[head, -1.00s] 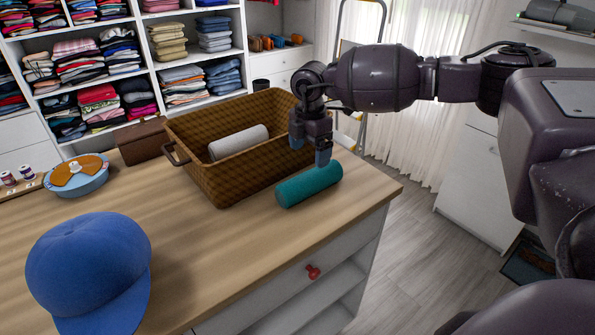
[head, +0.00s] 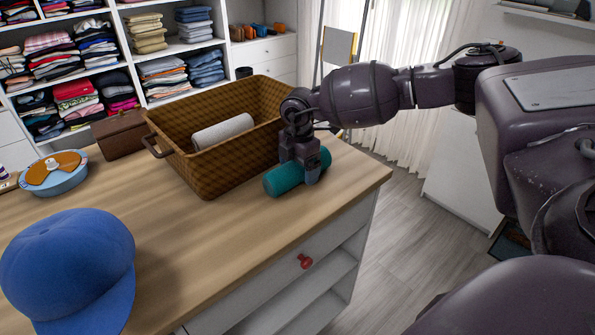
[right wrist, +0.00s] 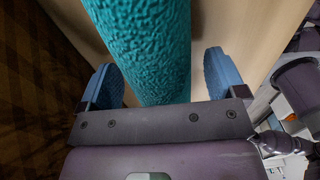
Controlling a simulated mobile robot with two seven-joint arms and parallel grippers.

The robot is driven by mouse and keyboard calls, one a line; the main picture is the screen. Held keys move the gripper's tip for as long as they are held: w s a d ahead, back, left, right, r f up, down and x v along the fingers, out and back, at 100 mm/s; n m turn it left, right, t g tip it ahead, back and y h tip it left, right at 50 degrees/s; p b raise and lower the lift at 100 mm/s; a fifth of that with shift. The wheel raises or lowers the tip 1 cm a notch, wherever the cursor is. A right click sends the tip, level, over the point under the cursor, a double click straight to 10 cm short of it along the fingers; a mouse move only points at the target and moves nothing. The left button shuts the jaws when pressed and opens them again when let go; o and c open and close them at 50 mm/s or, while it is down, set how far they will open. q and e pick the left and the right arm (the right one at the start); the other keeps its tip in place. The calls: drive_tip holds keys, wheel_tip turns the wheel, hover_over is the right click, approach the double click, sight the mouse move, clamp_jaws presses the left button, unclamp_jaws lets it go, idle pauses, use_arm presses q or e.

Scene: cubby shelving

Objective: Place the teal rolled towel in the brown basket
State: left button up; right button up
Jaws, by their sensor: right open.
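The teal rolled towel (head: 283,180) lies on the wooden counter, just right of the brown basket. My right gripper (head: 312,172) is down over the towel. In the right wrist view, the towel (right wrist: 150,50) runs between the two blue fingertips of the open gripper (right wrist: 165,80), with a gap on the right side and a small one on the left. The brown basket (head: 222,168) stands on the counter and holds a light grey rolled towel (head: 222,131). My left gripper is not in view.
A blue cap (head: 70,265) lies at the front left of the counter (head: 200,255). A blue round tin (head: 55,178) and a brown box (head: 122,135) stand at the left. Shelves of folded clothes are behind. The counter's right edge is close to the towel.

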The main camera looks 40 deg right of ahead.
drive_tip(key=shift+f, duration=0.65)
drive_tip(key=shift+r, duration=0.1)
drive_tip(key=c, duration=1.1)
